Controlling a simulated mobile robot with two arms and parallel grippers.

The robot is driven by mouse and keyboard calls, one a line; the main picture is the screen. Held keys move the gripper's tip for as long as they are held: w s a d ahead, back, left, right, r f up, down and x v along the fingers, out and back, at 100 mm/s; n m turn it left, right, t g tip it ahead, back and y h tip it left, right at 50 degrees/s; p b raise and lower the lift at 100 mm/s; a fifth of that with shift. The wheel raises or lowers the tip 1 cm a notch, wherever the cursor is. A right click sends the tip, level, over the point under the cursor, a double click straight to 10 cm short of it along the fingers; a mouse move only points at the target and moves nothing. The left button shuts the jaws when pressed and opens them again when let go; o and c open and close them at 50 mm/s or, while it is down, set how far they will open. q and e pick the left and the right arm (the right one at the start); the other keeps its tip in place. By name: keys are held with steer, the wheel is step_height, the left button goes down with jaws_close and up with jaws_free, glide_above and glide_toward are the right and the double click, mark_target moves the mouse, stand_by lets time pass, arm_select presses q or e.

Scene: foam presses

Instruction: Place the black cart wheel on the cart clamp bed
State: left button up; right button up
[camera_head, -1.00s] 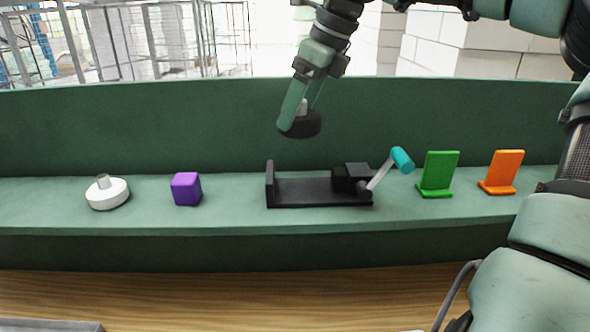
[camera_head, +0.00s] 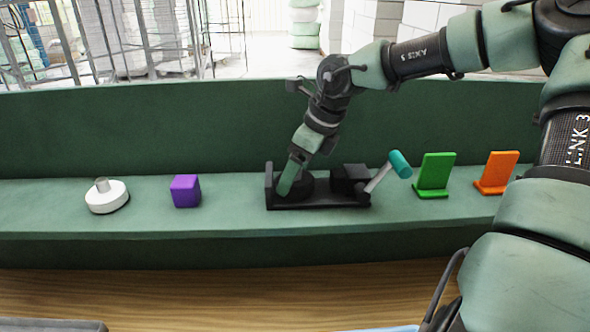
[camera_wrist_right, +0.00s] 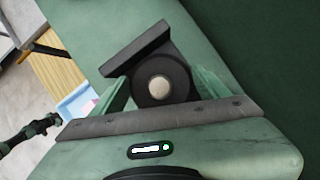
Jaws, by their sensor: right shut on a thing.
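The black cart wheel (camera_head: 306,184) is a dark disc low over the cart clamp bed (camera_head: 325,203), between its left end plate (camera_head: 269,184) and the dark block (camera_head: 349,177) on its right. I cannot tell whether it touches the bed. In the wrist view the wheel (camera_wrist_right: 183,82) with its pale round hub lies between my fingers, beside the dark end plate (camera_wrist_right: 136,48). My right gripper (camera_head: 287,184) points down and is shut on the wheel, partly hiding it. The clamp's lever has a teal handle (camera_head: 400,164).
On the green shelf (camera_head: 235,215), a white wheel-like part (camera_head: 106,198) and a purple cube (camera_head: 186,191) stand to the left. Green (camera_head: 435,175) and orange (camera_head: 497,172) stands are at the right. A green wall (camera_head: 130,125) rises behind.

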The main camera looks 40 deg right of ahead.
steer(key=shift+f, duration=0.1)
steer(key=o, duration=1.3)
steer(key=shift+s, duration=0.1)
arm_select(q)
steer(key=shift+w, duration=0.65)
arm_select(e)
steer(key=shift+r, duration=0.4)
arm_select(q)
step_height(320, 180, down, 3)
steer(key=b, duration=0.3)
steer(key=shift+s, duration=0.15)
arm_select(e)
steer(key=v, duration=1.1)
steer(key=shift+s+r, duration=0.15)
steer(key=shift+r, duration=0.1)
